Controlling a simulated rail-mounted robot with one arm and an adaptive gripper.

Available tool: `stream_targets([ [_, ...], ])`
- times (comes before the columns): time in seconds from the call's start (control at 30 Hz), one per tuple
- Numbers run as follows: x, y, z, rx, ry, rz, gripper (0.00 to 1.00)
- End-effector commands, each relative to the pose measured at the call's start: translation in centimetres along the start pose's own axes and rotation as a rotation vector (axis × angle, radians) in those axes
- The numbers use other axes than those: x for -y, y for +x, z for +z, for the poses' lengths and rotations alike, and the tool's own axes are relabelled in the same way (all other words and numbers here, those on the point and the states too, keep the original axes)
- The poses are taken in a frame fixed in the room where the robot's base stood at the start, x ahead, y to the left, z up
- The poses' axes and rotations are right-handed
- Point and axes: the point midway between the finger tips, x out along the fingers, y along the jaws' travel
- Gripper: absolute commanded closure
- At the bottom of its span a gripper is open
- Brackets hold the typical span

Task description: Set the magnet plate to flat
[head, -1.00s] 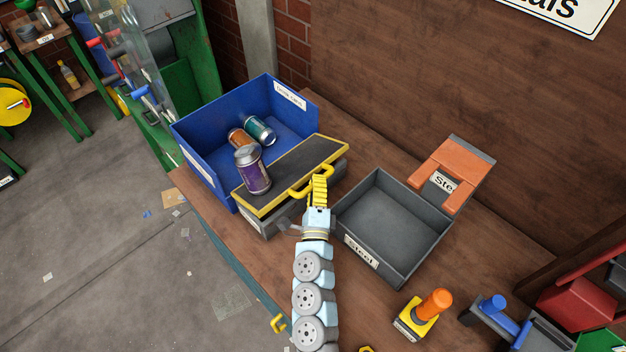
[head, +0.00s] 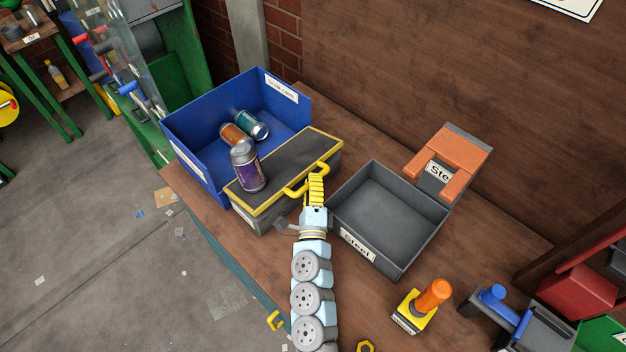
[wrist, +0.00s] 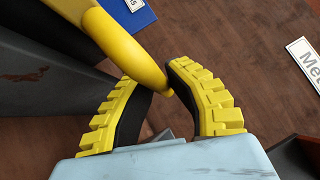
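The magnet plate (head: 285,162) is a dark plate with a yellow rim and a yellow handle (head: 290,195). In the head view it lies nearly level on its grey base (head: 262,222), with little or no gap showing. A purple can (head: 250,178) with a silver top rests on its left part. My gripper (head: 317,178) is at the handle on the plate's near right side. In the wrist view my gripper (wrist: 155,76) has its yellow ribbed fingers on both sides of the handle (wrist: 140,60), apparently closed on it. The fingers partly hide the contact.
A blue bin (head: 190,165) behind the plate holds an orange can (head: 233,134) and a teal can (head: 252,124). An empty grey Steel tray (head: 432,232) stands close at the right. An orange-and-grey block (head: 460,150) and an orange-handled yellow tool (head: 422,305) are farther right.

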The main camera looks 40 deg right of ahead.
Motion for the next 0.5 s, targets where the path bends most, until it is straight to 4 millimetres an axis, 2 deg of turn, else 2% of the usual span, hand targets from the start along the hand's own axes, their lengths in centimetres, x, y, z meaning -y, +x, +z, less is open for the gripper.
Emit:
stream_targets([
  [0.33,0.01,-0.03,0.02,0.0,0.0,0.0,0.72],
  [0.5,-0.12,-0.83,0.01,0.0,0.0,0.002,0.72],
])
